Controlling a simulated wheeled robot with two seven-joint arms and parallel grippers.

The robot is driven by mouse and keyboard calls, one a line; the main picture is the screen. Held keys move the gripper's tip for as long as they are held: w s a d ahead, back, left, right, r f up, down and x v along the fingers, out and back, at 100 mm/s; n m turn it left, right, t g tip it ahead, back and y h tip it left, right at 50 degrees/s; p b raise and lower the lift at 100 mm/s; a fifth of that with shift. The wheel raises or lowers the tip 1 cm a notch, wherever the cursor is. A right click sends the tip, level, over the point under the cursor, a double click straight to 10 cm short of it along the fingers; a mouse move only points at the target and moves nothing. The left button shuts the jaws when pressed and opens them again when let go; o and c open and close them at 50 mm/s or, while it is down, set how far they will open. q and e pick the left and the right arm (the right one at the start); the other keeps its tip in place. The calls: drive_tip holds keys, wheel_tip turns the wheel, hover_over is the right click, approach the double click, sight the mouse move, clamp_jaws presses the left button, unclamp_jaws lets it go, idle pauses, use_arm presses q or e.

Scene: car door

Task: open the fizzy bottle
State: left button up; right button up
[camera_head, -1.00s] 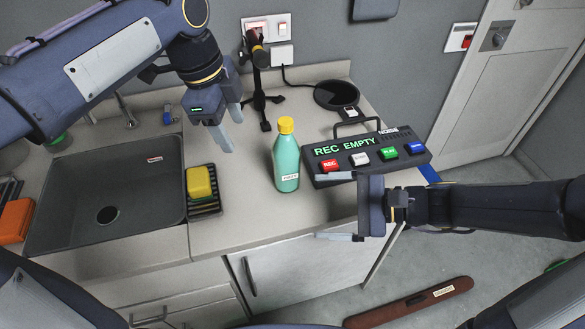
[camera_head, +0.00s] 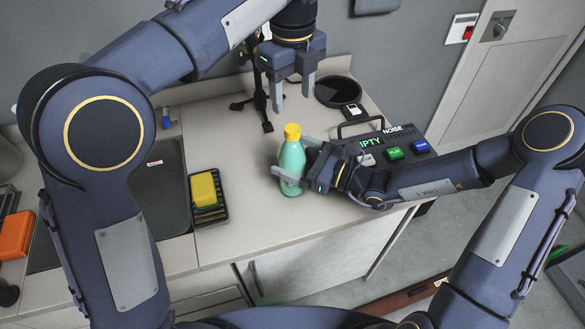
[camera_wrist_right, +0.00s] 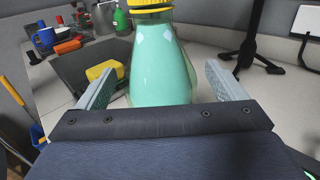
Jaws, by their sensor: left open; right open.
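The fizzy bottle (camera_head: 292,157) is teal with a yellow cap (camera_head: 292,131) and stands upright on the counter. My right gripper (camera_head: 291,160) is open at the bottle, with a finger on either side of its body. In the right wrist view the bottle (camera_wrist_right: 160,65) stands between the two open fingers (camera_wrist_right: 160,88), with gaps visible beside it. The cap (camera_wrist_right: 152,4) is cut off by the top edge there. My left gripper (camera_head: 293,89) is open and empty, pointing down above and behind the cap. The bottle's label is mostly hidden by my right gripper.
A recorder box with coloured buttons (camera_head: 394,153) sits right of the bottle, partly behind my right gripper. A yellow sponge (camera_head: 203,189) in a rack lies left, beside the sink. The counter front is clear.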

sight(292, 128)
drive_tip(key=shift+w+a, duration=0.15)
drive_tip(key=shift+a, duration=0.1)
drive_tip(key=c, duration=1.7)
use_arm(q)
drive_tip(key=shift+m, duration=0.3)
use_arm(e)
drive_tip(key=shift+c, duration=1.1)
use_arm(q)
drive_tip(key=m, duration=0.3)
use_arm(e)
clamp_jaws()
use_arm(q)
drive_tip(key=shift+f+m, duration=0.3)
drive_tip(key=shift+m, duration=0.1)
wheel_tip(292, 128, down, 7)
drive_tip(key=shift+f, duration=0.2)
drive_tip(key=shift+c, duration=0.4)
